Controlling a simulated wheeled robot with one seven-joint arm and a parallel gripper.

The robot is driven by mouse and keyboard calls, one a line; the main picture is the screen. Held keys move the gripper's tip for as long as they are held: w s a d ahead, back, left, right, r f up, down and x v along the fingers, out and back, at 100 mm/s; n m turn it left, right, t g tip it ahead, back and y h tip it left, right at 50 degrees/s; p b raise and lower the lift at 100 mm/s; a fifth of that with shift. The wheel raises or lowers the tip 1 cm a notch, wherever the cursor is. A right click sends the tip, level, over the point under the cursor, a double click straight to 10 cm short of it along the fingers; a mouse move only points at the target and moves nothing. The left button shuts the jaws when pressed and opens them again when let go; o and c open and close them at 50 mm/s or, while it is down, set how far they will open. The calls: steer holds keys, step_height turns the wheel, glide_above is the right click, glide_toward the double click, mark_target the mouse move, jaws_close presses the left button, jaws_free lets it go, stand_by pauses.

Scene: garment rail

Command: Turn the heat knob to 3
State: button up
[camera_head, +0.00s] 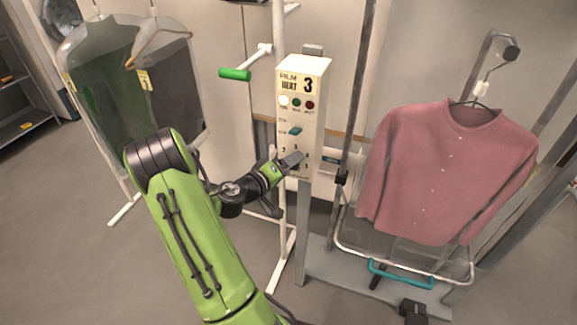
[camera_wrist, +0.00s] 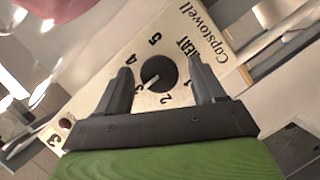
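The heat knob (camera_wrist: 158,73) is a round black dial on the cream control panel (camera_head: 302,75), ringed by the numbers 1 to 5 with the word HEAT beside it. Its pale pointer mark faces the lower left in the wrist view, toward the 3. A card (camera_head: 297,85) at the top of the panel reads HEAT 3. My gripper (camera_wrist: 163,85) is open, with one finger on each side of the knob; a gap shows between each finger and the knob. In the head view my gripper (camera_head: 297,160) is at the panel's lower part and hides the knob.
The panel also carries indicator lamps (camera_head: 296,104) and a teal switch (camera_head: 295,131). A green-handled lever (camera_head: 235,74) sticks out to the left. A pink cardigan (camera_head: 448,170) hangs at right, and covered garments (camera_head: 130,85) hang at left.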

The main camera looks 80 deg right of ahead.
steer(key=b+v, duration=0.1)
steer(key=v, duration=1.4)
steer(key=shift+w+a+b, duration=0.2)
steer(key=shift+a+b, duration=0.1)
steer(key=shift+r, duration=0.1)
